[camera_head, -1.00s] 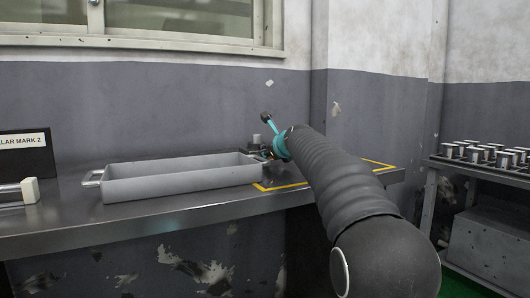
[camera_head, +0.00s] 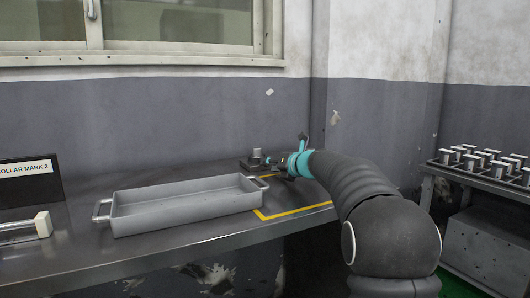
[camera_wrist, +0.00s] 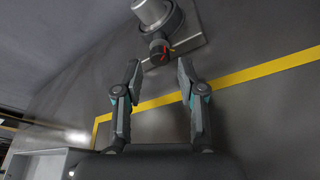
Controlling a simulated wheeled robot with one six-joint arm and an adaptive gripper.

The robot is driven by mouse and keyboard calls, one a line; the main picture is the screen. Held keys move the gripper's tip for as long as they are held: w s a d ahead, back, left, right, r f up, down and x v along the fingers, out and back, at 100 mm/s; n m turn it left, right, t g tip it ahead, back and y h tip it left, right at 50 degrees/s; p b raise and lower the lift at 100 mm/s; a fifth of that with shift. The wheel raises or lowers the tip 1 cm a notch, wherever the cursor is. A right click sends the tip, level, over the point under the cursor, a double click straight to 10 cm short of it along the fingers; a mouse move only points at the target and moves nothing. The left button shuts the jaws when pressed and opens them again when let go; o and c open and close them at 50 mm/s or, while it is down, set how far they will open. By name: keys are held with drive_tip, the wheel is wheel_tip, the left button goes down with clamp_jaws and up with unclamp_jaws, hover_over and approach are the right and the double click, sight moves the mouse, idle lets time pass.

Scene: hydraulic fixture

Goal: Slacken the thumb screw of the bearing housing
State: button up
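The bearing housing (camera_wrist: 153,12) shows at the top of the wrist view as a light grey cylinder on a dark round base and a flat plate. A small dark knob with red and yellow marks, which looks like the thumb screw (camera_wrist: 159,50), sticks out from its near side. My gripper (camera_wrist: 158,68) is open and empty, its two fingers spread either side of the knob's line and just short of it. In the head view the housing (camera_head: 257,156) stands at the back of the bench, left of my gripper (camera_head: 272,163), whose fingers are small there.
A grey metal tray (camera_head: 185,212) with end handles sits on the bench, left of my arm. Yellow tape (camera_head: 300,211) marks the bench near the housing. A sign (camera_head: 27,170) stands at the left. A rack of metal parts (camera_head: 480,165) stands at the right.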

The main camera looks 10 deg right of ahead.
drive_tip(key=shift+m, duration=0.6)
drive_tip(key=shift+w, duration=0.1)
drive_tip(key=shift+w+a, duration=0.2)
drive_tip(key=shift+w, duration=0.35)
drive_tip(key=shift+w+a, duration=0.15)
drive_tip(key=shift+w, duration=0.4)
